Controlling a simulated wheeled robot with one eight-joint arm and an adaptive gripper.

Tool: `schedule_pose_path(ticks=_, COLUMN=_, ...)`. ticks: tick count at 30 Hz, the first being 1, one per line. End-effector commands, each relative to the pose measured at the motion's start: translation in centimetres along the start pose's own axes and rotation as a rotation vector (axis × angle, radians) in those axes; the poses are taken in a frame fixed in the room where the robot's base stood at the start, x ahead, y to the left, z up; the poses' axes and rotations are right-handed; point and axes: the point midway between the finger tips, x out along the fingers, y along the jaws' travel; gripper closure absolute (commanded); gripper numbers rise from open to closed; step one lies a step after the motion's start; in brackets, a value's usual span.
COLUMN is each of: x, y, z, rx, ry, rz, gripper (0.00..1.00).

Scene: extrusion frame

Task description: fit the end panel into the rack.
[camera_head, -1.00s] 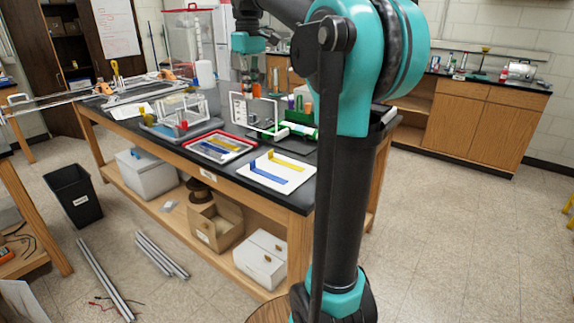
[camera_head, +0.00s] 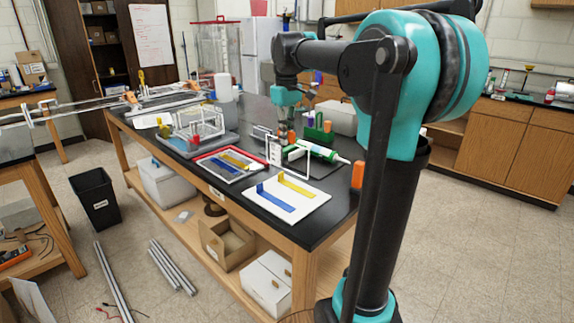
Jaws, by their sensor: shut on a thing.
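The rack (camera_head: 198,123) is a small clear-and-white open frame with a bit of red in it. It stands on a grey tray on the black-topped bench. My gripper (camera_head: 287,128) points down over the bench, right of the rack. It is shut on the end panel (camera_head: 307,166), a thin white rectangular frame. The panel hangs upright and apart from the rack, between the red-rimmed tray and the green items. The fingertips are small, and their exact grip on the panel is hard to make out.
A red-rimmed tray (camera_head: 232,178) with blue and yellow strips lies in front of the rack. A white board (camera_head: 290,207) with blue and yellow L-shaped pieces lies nearer. A green holder (camera_head: 320,133) stands behind the panel. An orange object (camera_head: 357,175) is by the bench's right edge.

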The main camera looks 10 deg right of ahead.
Motion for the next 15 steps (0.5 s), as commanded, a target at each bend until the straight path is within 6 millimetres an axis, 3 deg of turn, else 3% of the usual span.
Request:
schedule_pose_path(ticks=6, x=4.4, y=0.0, z=0.0, rx=0.0, ry=0.0, rz=0.0, gripper=1.0)
schedule_pose_path(ticks=15, x=6.5, y=0.0, z=0.0, rx=0.0, ry=0.0, rz=0.0, gripper=1.0)
